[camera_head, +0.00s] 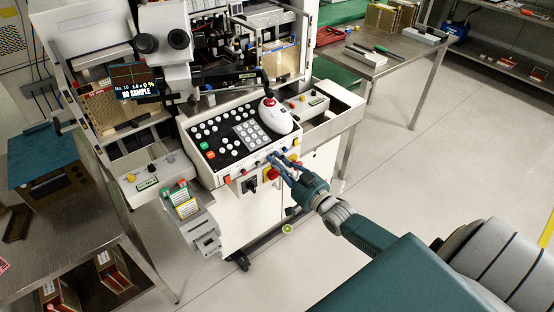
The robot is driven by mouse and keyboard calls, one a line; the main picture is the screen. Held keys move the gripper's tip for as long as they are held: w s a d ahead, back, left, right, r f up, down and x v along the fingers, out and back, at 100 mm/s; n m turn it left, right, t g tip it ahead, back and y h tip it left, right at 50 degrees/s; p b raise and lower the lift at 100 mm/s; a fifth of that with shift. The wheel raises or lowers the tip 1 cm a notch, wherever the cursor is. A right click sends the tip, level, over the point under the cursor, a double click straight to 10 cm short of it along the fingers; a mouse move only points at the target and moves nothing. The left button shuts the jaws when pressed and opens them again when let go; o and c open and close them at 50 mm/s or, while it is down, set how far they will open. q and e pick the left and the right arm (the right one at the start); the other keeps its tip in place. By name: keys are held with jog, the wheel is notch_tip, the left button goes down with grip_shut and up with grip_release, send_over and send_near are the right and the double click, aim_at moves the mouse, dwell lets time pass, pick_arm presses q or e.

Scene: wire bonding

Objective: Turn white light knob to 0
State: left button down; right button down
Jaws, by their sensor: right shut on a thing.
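My right gripper (276,161) reaches in from the lower right to the front edge of the wire bonder's control panel (224,163). Its slim blue-grey fingers are shut on a small knob at the panel's lower right. The fingers hide that knob, so I cannot read its setting or label. Other small knobs and buttons sit close beside the fingertips. My left gripper is not in view.
A white mouse-like controller with a red top (275,115) stands on the panel's right. A black rotary switch (249,184) and a red-and-yellow emergency stop (270,174) are just below the fingers. The floor at right is clear.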

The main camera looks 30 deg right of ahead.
jog(key=n, duration=1.1)
jog(key=shift+f+p, duration=0.15)
jog(key=shift+p, duration=0.15)
jog(key=shift+n, duration=0.4)
jog(key=c, duration=1.8)
grip_release()
jog(key=shift+o, duration=0.2)
jog(key=s+d, duration=0.1)
jog(key=s, duration=1.1)
